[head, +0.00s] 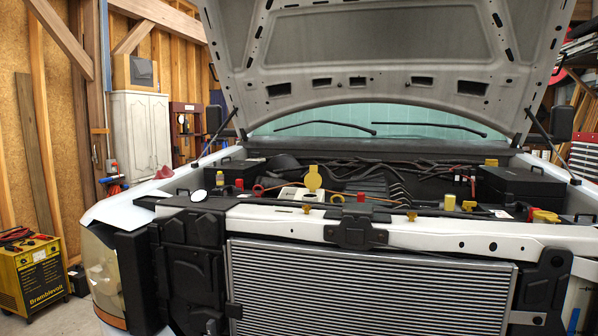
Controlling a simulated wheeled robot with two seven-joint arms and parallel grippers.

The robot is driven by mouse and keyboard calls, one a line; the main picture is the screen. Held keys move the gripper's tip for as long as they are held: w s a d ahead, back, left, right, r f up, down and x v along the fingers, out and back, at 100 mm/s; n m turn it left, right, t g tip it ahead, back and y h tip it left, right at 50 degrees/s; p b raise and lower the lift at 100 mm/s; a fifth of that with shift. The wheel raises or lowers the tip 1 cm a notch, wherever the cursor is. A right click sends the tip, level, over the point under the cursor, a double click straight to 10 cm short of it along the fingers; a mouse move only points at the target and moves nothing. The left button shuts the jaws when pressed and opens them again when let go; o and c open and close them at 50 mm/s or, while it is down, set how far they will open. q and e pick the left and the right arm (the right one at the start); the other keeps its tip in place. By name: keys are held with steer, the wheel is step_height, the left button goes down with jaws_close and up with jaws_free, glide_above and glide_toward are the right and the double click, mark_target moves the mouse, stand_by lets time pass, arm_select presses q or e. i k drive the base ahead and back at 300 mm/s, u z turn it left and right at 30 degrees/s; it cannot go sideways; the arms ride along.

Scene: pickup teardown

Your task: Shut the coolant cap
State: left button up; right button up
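A yellow round cap (313,178) stands upright, its disc facing me, in the middle of the engine bay. It is just behind the white front crossbar, at a pale cream reservoir (292,194). It looks like a hinged cap standing open, but no label is readable, so I cannot be sure it is the coolant cap. The opening under it is too small to make out. Neither of my grippers is in view.
The hood (380,50) is raised above the bay. The radiator (370,290) and white crossbar (270,213) stand in front. A red cap (361,197), a yellow cap (449,202) and a black box (518,185) are nearby. A yellow charger (38,275) stands at left.

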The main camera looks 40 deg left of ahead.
mark_target(313, 181)
steer(key=k, duration=0.4)
steer(key=u, duration=1.35)
steer(key=i, duration=0.5)
